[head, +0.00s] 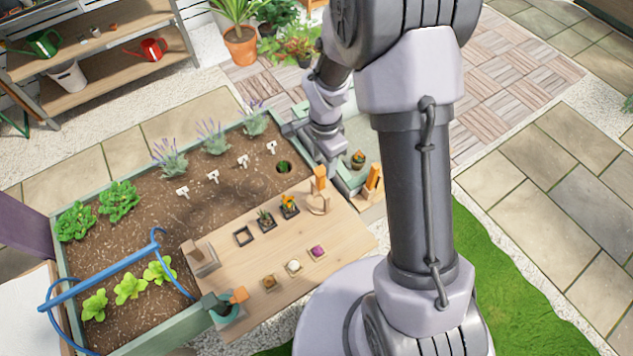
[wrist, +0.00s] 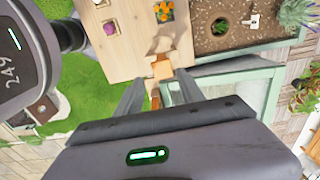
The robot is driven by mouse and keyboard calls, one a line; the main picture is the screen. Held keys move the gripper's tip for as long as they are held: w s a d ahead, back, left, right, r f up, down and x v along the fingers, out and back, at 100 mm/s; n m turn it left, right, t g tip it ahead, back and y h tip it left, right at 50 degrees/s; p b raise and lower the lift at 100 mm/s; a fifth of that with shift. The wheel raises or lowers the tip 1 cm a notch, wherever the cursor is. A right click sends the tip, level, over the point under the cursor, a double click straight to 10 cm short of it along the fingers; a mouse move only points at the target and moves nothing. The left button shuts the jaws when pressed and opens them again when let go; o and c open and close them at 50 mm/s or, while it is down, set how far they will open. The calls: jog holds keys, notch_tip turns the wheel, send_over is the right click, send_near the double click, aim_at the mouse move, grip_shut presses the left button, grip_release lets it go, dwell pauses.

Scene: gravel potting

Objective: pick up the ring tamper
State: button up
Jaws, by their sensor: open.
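The ring tamper seems to be the piece with an orange block handle (head: 320,178) and a pale ring-shaped base (head: 318,204), standing at the back right of the wooden board. In the wrist view its orange handle (wrist: 162,68) shows ahead of my fingertips, with the pale base (wrist: 174,38) beyond. My gripper (wrist: 160,92) is open and empty, its two dark fingers apart. A second orange block (wrist: 155,102) shows between the fingers, farther below. In the head view my wrist (head: 325,143) is above and behind the tamper; its fingertips are hard to make out.
The second orange block (head: 374,178) stands right of the tamper. A soil bed (head: 215,215) lies behind.

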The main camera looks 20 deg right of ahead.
aim_at(320, 180)
jog(key=f, duration=0.3)
jog(key=f+b, duration=0.1)
jog(key=f, duration=0.5)
jog(key=shift+w+a+f+b, duration=0.2)
jog(key=shift+w+a+b, duration=0.05)
jog(key=shift+a+b, duration=0.15)
jog(key=shift+s+d, duration=0.1)
grip_shut()
